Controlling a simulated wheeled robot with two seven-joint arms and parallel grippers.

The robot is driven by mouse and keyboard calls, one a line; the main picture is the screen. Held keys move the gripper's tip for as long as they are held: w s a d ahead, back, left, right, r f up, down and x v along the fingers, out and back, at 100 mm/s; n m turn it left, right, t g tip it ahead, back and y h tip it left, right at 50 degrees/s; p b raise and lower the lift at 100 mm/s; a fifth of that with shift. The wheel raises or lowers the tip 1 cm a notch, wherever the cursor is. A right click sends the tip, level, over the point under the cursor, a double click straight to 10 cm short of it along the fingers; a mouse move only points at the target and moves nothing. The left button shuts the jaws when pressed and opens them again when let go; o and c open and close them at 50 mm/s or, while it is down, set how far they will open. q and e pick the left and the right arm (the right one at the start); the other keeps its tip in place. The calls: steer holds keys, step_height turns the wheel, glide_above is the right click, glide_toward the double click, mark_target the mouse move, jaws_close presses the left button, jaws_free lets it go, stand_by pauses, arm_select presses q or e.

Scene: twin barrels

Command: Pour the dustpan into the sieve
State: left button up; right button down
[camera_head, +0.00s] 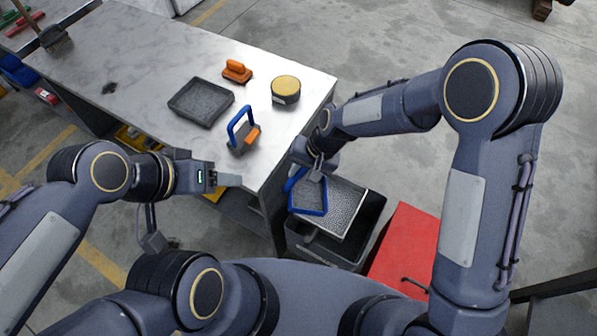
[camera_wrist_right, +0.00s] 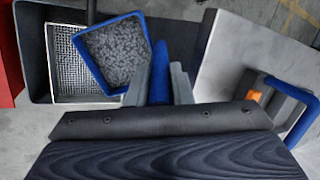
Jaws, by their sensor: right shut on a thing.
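The blue dustpan (camera_head: 309,198) holds grey granules, which show clearly in the right wrist view (camera_wrist_right: 115,55). My right gripper (camera_head: 312,172) is shut on its blue handle; the handle shows between the fingers in the right wrist view (camera_wrist_right: 160,82). The sieve (camera_head: 350,208), a light-framed wire mesh, sits over a dark bin (camera_head: 325,249). The dustpan overlaps the left part of the sieve in the head view. The mesh (camera_wrist_right: 75,72) shows no clear heap of granules. My left gripper (camera_head: 228,180) is by the table's front edge, with nothing visible in it; its finger gap is unclear.
The table (camera_head: 150,60) bears a dark tray (camera_head: 200,102) of grey material, an orange-handled tool (camera_head: 237,71), a yellow-topped round tin (camera_head: 285,89) and a blue-handled tool (camera_head: 242,132) near the edge. A red box (camera_head: 405,243) stands right of the bin.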

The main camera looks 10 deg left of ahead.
steer(key=shift+d+b, duration=0.35)
steer(key=shift+b, duration=0.15)
steer(key=w+d+f+g+y+b, duration=0.1)
steer(key=w+d+f+y+b, duration=0.1)
steer(key=d+y+b, duration=0.6)
steer(key=w+d+f+g+y+b, duration=0.2)
steer(key=d+f+y+b, duration=0.1)
steer(key=d+y+b, duration=0.4)
steer(key=shift+d+f+y+b, duration=0.3)
steer(key=shift+d+b, duration=1.25)
steer(key=shift+b, duration=2.2)
stand_by(2.4)
